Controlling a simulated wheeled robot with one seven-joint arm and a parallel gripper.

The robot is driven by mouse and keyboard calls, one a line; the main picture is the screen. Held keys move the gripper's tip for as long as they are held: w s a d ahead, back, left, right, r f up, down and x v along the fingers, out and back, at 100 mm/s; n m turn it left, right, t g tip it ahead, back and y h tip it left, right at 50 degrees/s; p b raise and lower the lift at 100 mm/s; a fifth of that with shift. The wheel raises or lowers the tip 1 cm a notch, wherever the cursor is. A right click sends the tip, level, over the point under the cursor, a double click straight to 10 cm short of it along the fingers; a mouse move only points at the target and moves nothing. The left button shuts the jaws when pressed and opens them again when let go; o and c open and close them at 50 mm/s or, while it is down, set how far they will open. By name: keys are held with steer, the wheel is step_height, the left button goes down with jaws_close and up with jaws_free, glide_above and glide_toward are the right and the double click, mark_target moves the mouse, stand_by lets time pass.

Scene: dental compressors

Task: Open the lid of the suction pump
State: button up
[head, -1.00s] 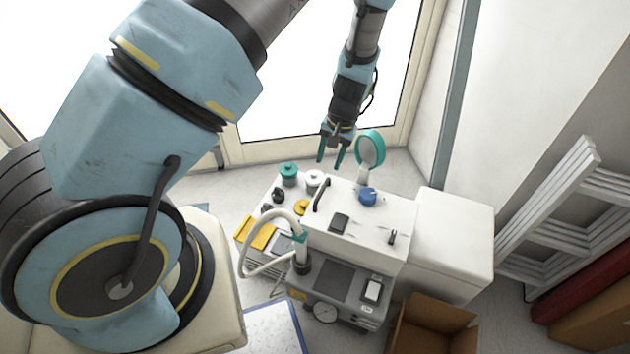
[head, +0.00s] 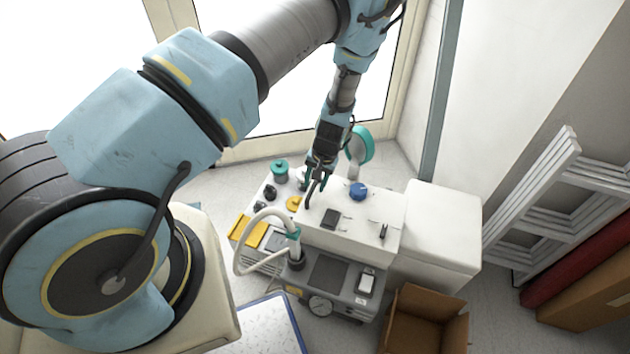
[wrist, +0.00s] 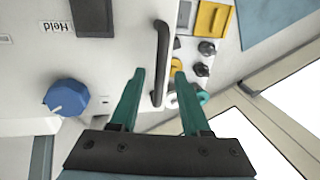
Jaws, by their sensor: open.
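The suction pump is a white box (head: 365,212) with a blue knob (head: 358,190) and a black bar handle (head: 308,199) on its top. The handle also shows in the wrist view (wrist: 161,50), as does the blue knob (wrist: 66,97). My gripper (head: 315,184) is over the handle end of the top, pointing down. In the wrist view its two teal fingers (wrist: 159,73) are open, with the handle's near end between them in the picture. I cannot tell how far the fingertips are above the top. The lid looks closed.
Yellow parts (head: 250,232) and a teal-lidded jar (head: 280,172) are at left. A round teal-rimmed piece (head: 361,146) rises behind. An open cardboard box (head: 427,320) is at front right.

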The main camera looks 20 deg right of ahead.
jaws_close()
stand_by(0.4)
stand_by(1.1)
